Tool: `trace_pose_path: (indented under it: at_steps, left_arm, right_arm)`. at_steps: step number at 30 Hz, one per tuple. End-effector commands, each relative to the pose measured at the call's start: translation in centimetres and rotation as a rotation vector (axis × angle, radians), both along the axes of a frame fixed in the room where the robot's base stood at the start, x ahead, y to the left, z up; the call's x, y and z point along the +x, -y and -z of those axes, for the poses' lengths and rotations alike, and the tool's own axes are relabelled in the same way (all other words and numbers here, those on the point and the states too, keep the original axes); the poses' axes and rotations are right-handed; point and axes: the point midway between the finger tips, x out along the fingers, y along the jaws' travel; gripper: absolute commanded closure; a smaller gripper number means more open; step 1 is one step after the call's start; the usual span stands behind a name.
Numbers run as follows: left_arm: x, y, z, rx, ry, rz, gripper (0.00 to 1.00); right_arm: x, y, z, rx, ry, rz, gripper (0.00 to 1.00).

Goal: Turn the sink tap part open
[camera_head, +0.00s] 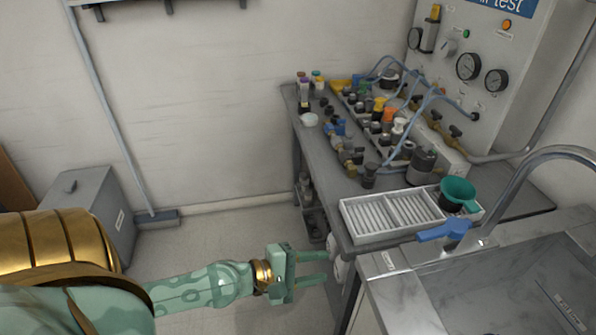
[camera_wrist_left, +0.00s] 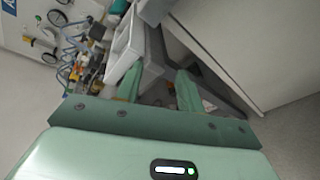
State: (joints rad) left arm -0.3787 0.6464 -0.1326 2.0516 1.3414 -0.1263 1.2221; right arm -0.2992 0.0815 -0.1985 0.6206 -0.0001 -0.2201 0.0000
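The sink tap is a curved metal spout (camera_head: 518,185) over the metal sink (camera_head: 500,290) at the right of the head view. Its blue lever handle (camera_head: 443,230) points left at the tap's base, next to the white tray. My left gripper (camera_head: 326,269) is left of the sink and lower than the handle, apart from it. Its two green fingers are spread with nothing seen between them. In the left wrist view the fingers (camera_wrist_left: 158,88) are also apart, with the bench edge beyond. The tap handle is not clearly seen there. My right gripper is not in view.
A white ribbed tray (camera_head: 352,222) and a green funnel cup (camera_head: 458,193) sit beside the tap. A dark bench (camera_head: 330,170) behind holds several fittings and hoses below a gauge panel (camera_head: 500,45). A grey box (camera_head: 90,205) stands on the floor at left.

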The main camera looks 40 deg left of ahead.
Motion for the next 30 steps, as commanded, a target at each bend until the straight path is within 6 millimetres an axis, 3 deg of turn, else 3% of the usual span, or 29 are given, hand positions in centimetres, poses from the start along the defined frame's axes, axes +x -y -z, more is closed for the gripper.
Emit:
trace_pose_path:
  at_steps: [3, 9, 20, 25, 28, 30]
  left_arm:
    - [-0.2, -1.0, 2.1, 0.123, 0.009, 0.009, 0.62]
    - [-0.5, -2.0, 4.3, 0.256, 0.018, 0.027, 0.62]
    - [-0.6, -2.3, 4.9, 0.292, 0.022, 0.034, 0.62]
    - [-0.6, -2.3, 4.8, 0.292, 0.022, 0.034, 1.0]
    - [-0.3, -2.3, 4.7, 0.292, 0.028, 0.033, 1.0]
    - [1.5, -2.6, 4.0, 0.298, 0.069, 0.027, 1.0]
  right_arm:
    - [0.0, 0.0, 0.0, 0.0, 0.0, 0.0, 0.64]
    - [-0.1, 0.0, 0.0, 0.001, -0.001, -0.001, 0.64]
    - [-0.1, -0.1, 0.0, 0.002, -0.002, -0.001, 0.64]
    - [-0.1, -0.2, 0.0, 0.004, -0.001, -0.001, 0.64]
    - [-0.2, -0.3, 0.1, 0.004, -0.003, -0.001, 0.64]
    - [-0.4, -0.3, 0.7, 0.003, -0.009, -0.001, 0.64]
